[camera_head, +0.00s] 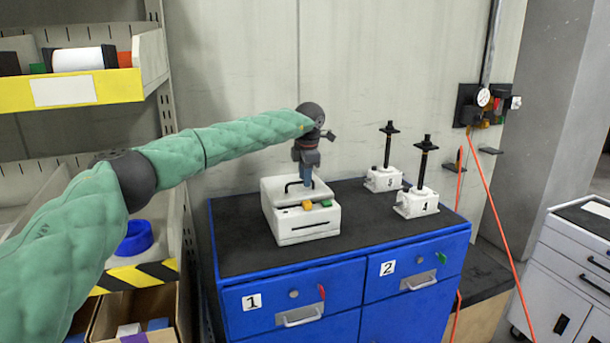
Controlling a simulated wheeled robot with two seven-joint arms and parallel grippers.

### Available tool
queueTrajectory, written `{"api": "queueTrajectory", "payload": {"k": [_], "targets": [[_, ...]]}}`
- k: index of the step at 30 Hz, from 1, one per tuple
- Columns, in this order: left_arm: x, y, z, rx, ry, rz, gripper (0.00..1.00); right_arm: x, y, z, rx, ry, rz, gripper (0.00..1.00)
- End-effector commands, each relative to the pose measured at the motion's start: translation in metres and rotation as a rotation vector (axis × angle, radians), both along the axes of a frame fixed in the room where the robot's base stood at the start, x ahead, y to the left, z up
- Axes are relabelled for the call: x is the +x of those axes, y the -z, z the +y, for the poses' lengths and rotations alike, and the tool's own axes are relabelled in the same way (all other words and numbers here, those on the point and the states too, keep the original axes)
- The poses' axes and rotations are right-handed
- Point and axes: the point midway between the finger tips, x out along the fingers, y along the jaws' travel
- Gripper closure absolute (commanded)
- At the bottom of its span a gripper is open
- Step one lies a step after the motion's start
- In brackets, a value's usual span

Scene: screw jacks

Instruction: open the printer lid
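The white printer (307,228) stands on the black top of a blue cabinet. Its front has a dark slot, and green and yellow buttons sit on its top front edge. A black handle (291,186) shows on its top, partly hidden by my gripper. The lid looks flat and down. My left gripper (306,182) points down over the handle, with its fingertips at or just above it. The view is too small to tell whether the fingers are open, shut, or touching the handle. My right gripper is not in view.
Two white screw jacks (417,203) (383,180) with black upright screws stand right of the printer. The blue cabinet (335,278) has drawers marked 1 and 2. Shelves with bins (70,92) stand at left. An orange hose (490,205) hangs from a wall gauge at right.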

Motion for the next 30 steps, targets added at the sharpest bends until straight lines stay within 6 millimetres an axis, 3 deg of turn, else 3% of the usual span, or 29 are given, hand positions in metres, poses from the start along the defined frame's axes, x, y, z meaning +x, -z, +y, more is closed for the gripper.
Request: {"api": "queueTrajectory", "payload": {"k": [4, 9, 20, 26, 30], "targets": [[0.0, 0.0, 0.0, 0.0, 0.0, 0.0, 0.71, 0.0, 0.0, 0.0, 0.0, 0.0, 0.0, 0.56], [0.0, 0.0, 0.0, 0.0, 0.0, 0.0, 1.0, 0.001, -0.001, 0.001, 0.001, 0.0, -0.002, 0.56], [0.0, -0.002, 0.0, 0.0, 0.0, 0.0, 1.0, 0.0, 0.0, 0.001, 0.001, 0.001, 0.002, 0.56], [0.003, -0.014, 0.001, -0.001, 0.0, -0.001, 1.0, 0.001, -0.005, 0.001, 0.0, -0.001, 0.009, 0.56], [0.007, -0.028, 0.002, -0.001, -0.002, -0.002, 1.0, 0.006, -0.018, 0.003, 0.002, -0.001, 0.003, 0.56]]}}
